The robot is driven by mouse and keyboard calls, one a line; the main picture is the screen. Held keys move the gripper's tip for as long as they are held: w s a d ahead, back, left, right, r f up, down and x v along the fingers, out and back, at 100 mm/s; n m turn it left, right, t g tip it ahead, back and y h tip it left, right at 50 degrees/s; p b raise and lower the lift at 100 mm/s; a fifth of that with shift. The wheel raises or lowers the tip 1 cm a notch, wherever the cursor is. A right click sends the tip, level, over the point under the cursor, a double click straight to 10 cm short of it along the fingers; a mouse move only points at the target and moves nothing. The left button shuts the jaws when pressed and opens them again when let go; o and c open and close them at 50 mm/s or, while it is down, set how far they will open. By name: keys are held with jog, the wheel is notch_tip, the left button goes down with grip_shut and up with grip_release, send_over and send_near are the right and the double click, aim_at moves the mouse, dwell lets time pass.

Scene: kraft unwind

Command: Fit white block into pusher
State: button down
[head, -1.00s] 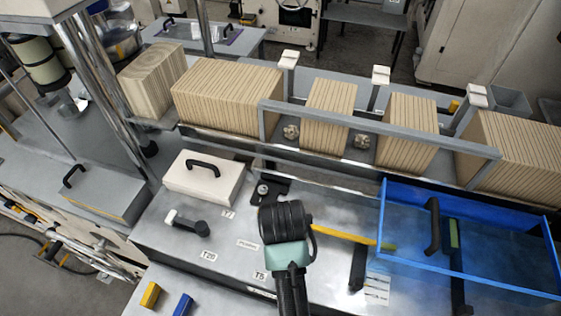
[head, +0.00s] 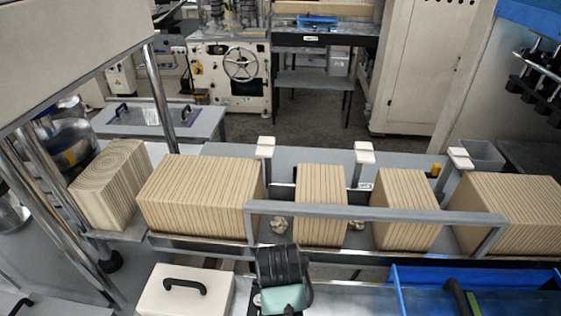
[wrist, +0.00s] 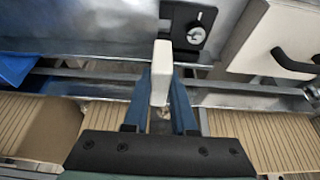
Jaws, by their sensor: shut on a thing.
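My gripper (wrist: 161,98) is shut on a slim white block (wrist: 161,70), which stands up between its two blue-grey fingers in the wrist view. In the head view my gripper (head: 282,265) is at the bottom centre, in front of the rail with the striped stacks; its fingertips and the held block are hidden there. Behind the rail stand posts with white tops, at left (head: 266,146), middle (head: 364,152) and right (head: 459,158). I cannot tell which part is the pusher.
Striped blocks, such as this long one (head: 200,195), line the conveyor behind a grey guard rail (head: 375,213). A white box with a black handle (head: 185,292) is left of my gripper. A blue-walled tray (head: 480,278) is at right.

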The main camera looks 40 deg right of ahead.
jog(key=shift+f+b, duration=2)
jog(key=shift+f, duration=0.05)
jog(key=shift+f+b, duration=0.3)
jog(key=shift+f, duration=0.55)
jog(key=shift+f, duration=1.05)
dwell(0.6)
jog(key=c, duration=0.6)
grip_release()
jog(key=shift+c, duration=0.2)
jog(key=b+v, duration=0.2)
jog(key=v, duration=1.1)
